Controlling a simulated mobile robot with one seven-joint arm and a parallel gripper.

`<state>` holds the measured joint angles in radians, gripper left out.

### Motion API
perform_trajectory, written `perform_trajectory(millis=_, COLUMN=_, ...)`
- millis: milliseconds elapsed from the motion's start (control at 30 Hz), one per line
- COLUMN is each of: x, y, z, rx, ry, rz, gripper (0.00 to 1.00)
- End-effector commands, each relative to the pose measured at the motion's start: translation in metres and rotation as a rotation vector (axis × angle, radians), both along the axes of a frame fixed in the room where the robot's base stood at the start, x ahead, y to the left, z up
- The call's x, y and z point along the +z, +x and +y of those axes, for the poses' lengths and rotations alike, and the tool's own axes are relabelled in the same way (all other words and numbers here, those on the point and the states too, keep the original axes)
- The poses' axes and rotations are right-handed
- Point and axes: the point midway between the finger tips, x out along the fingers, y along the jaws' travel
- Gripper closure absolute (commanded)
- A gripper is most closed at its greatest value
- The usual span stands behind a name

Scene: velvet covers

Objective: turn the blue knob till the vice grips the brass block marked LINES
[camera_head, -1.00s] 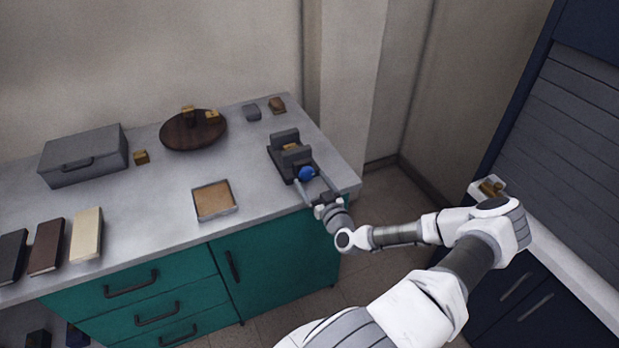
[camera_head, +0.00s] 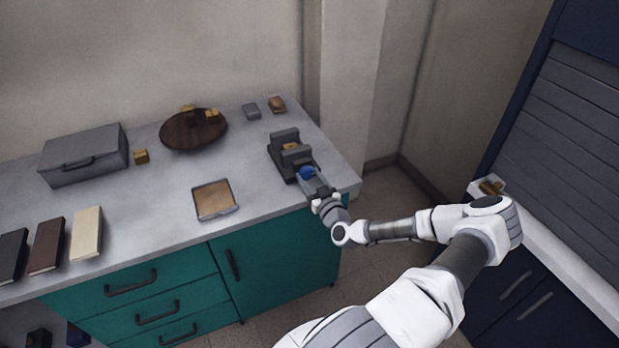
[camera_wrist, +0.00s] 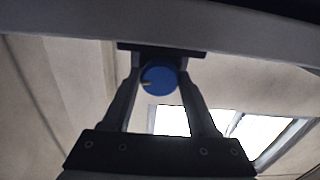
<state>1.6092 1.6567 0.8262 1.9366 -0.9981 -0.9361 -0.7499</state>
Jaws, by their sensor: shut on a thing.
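The dark grey vice (camera_head: 283,163) stands at the right end of the counter. A brass block (camera_head: 290,147) sits between its jaws; its marking is too small to read, and I cannot tell whether both jaws touch it. The blue knob (camera_head: 307,173) is on the vice's near side. My gripper (camera_head: 313,180) reaches it from the front right and is shut on it. In the wrist view the blue knob (camera_wrist: 159,79) shows a pale mark at its lower left, between the two fingers of my gripper (camera_wrist: 158,75).
A shallow tray (camera_head: 215,215) lies left of the vice. A round dark wooden board (camera_head: 180,133) carries brass blocks, and another brass block (camera_head: 141,156) lies by a grey box (camera_head: 85,155). Books lie at the front left. A wall rises behind the counter.

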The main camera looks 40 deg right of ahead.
Motion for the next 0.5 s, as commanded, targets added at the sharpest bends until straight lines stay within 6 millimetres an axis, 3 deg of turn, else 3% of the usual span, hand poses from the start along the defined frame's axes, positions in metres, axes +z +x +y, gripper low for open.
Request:
perform_trajectory(millis=267, x=-0.0012, y=0.0000, z=-0.0002, rx=0.000, ry=0.034, rz=-0.009, gripper=0.96)
perform_trajectory(millis=500, x=-0.0032, y=0.0006, z=0.0004, rx=0.001, ry=0.163, rz=-0.040, gripper=0.96)
